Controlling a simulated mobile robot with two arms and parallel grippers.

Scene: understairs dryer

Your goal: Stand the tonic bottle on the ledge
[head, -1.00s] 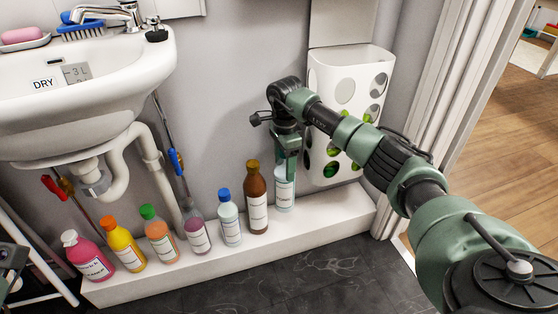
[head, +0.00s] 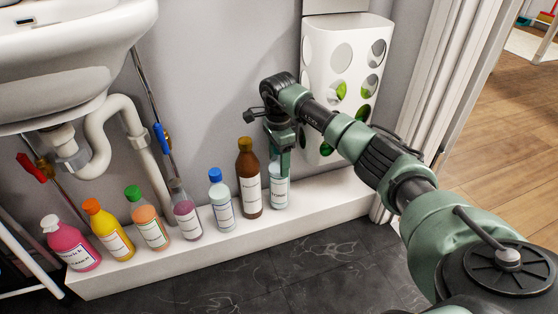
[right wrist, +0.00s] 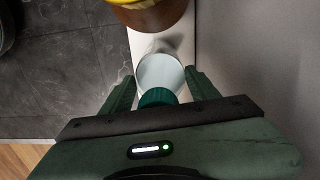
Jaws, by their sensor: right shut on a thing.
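The tonic bottle (head: 279,194) is a pale, clear bottle with a white label too small to read. Its dark green cap shows in the right wrist view, above the pale body (right wrist: 160,74). It is upright at the right end of the row of bottles, over the white ledge (head: 325,203). Its base looks level with the ledge top; I cannot tell for sure that it touches. My right gripper (head: 279,165) points down and is shut on the bottle, one finger on each side in the wrist view (right wrist: 160,92). My left gripper is not in view.
A brown bottle (head: 249,180) stands close left of the held bottle. Several others, including a blue-capped one (head: 221,203) and a pink one (head: 71,245), line the ledge further left. A white bin with round holes (head: 345,80) hangs behind right. The ledge's right end is bare.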

